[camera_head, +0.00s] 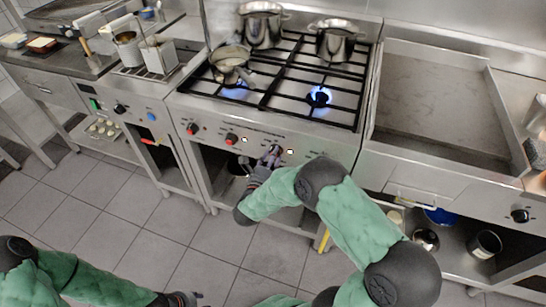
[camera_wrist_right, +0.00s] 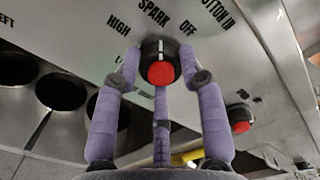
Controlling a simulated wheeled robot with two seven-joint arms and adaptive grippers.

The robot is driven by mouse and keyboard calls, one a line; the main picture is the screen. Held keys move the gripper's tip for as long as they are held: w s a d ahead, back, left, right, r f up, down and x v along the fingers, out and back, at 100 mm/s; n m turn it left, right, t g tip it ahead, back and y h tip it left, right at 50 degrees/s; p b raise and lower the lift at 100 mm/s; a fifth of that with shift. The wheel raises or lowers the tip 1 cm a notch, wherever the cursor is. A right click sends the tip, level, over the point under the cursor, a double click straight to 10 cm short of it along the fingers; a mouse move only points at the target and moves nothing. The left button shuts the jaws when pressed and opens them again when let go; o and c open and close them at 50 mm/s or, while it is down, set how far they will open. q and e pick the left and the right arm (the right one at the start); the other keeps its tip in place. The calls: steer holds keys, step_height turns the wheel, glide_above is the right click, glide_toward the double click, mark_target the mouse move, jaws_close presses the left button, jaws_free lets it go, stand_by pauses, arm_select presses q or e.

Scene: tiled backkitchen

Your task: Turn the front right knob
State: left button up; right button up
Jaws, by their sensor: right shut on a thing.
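The stove (camera_head: 305,150) has a row of red-faced knobs on its front panel. My right gripper (camera_head: 268,160) is at this panel, right of two visible red knobs, with its arm reaching in from the lower right. In the right wrist view, its purple fingers (camera_wrist_right: 164,76) are closed around a black knob with a red face (camera_wrist_right: 161,72). The knob's white mark points up, between the words SPARK and OFF. My left gripper (camera_head: 182,299) is low at the left bottom edge, away from the stove; its fingers are too small to read.
Another red knob (camera_wrist_right: 240,118) is to the right in the wrist view. The front right burner (camera_head: 319,97) has a blue flame and no pot. A pan (camera_head: 230,56) and two pots (camera_head: 262,24) (camera_head: 336,40) stand on the hob. The tiled floor (camera_head: 110,235) is clear.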

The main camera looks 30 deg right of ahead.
steer(key=shift+w+a+r+m, duration=0.1)
steer(key=shift+a+m, duration=0.05)
steer(key=shift+m, duration=3.55)
steer(key=shift+r, duration=0.1)
steer(key=o, duration=1.1)
steer(key=shift+o, duration=0.2)
steer(key=v, duration=1.2)
